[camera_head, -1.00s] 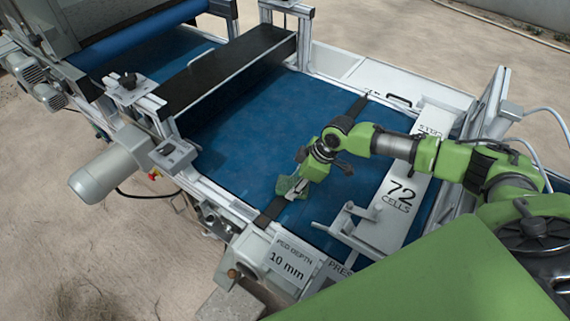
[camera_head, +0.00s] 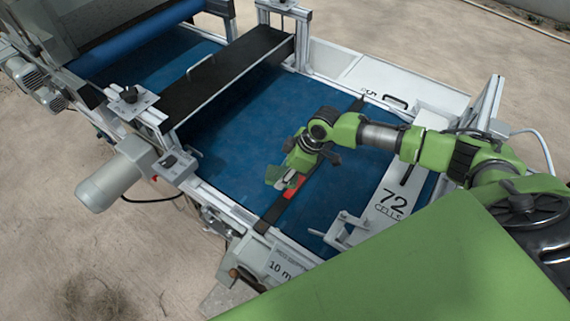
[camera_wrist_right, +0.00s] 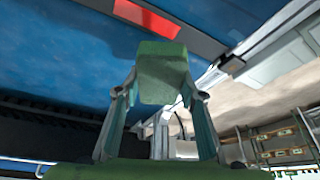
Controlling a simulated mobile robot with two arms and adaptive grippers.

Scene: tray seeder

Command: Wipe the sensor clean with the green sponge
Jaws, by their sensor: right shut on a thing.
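A dark bar (camera_head: 322,158) crosses the blue belt and carries a bright red patch (camera_head: 293,189). The patch looks like part of the sensor and also shows at the top of the right wrist view (camera_wrist_right: 147,18). My right gripper (camera_head: 285,178) is shut on the green sponge (camera_wrist_right: 163,72), a block held between its two fingers. In the head view the green sponge (camera_head: 274,174) is beside the bar, just left of the red patch and above the belt. I cannot tell its exact height. The sponge appears apart from the patch. My left gripper is not in view.
The blue belt (camera_head: 240,135) is clear around the bar. A black cross beam (camera_head: 215,75) on metal posts stands to the left. A grey motor (camera_head: 110,183) sticks out at the left side.

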